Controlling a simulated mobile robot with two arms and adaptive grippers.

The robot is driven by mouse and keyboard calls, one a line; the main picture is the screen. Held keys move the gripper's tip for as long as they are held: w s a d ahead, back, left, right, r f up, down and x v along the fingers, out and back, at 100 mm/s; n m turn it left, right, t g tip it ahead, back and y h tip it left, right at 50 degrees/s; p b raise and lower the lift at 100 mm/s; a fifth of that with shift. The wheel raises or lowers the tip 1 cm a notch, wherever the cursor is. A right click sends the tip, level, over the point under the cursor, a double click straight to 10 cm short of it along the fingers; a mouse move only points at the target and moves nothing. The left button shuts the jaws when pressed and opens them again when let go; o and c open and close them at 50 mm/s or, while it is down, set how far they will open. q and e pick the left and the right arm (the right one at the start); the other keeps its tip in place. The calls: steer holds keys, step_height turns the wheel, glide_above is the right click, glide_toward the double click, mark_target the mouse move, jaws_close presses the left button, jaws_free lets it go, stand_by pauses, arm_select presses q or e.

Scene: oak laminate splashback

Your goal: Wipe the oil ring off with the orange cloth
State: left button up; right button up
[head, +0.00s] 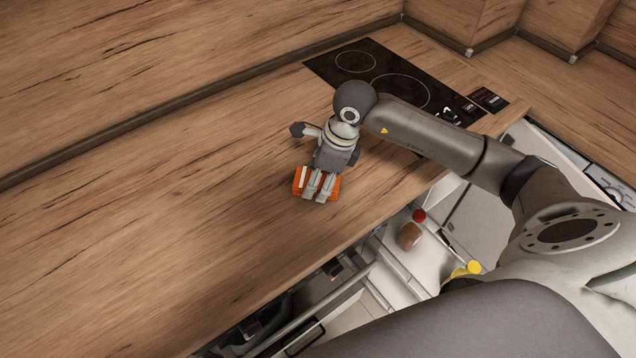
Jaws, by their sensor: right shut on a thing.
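The orange cloth (301,181) is a small folded pad on the wooden worktop, left of the hob, with a pale stripe on its upper left. My right gripper (319,190) points down over it, with its fingers shut on the cloth. The gripper covers the middle of the cloth, so only its sides show. The cloth looks to be at the worktop surface; I cannot tell whether it presses on it. I see no oil ring on the bare wood; it may be hidden under the cloth or gripper. My left gripper is not in view.
A black hob (394,84) lies behind my right arm. The worktop (180,230) is clear to the left, up to the wooden splashback (130,70). Below the front edge, an open drawer (430,265) holds a brown item (409,235), a red-topped one and yellow-topped ones.

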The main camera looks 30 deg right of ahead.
steer(key=shift+w+d+b, duration=0.4)
steer(key=shift+w+d, duration=0.35)
steer(key=shift+w, duration=0.1)
steer(key=shift+w+d+b, duration=0.5)
steer(key=shift+w, duration=0.2)
steer(key=shift+s+a, duration=0.6)
steer(key=shift+s, duration=0.15)
steer(key=shift+s+a, duration=0.4)
steer(key=shift+s, duration=0.15)
steer(key=shift+s+a, duration=0.7)
steer(key=shift+s, duration=0.3)
steer(key=shift+w+d+f+b, duration=0.1)
steer(key=shift+w+d+b, duration=0.35)
steer(key=shift+w+b, duration=0.15)
steer(key=shift+w+d+b, duration=0.35)
steer(key=shift+w+d, duration=0.3)
steer(key=shift+w, duration=0.2)
steer(key=shift+w+d+b, duration=0.35)
steer(key=shift+w+d, duration=0.25)
steer(key=shift+w, duration=0.25)
steer(key=shift+s+a, duration=0.6)
steer(key=shift+s, duration=0.2)
steer(key=shift+s+a, duration=0.6)
steer(key=shift+s, duration=0.2)
steer(key=shift+s+a, duration=0.1)
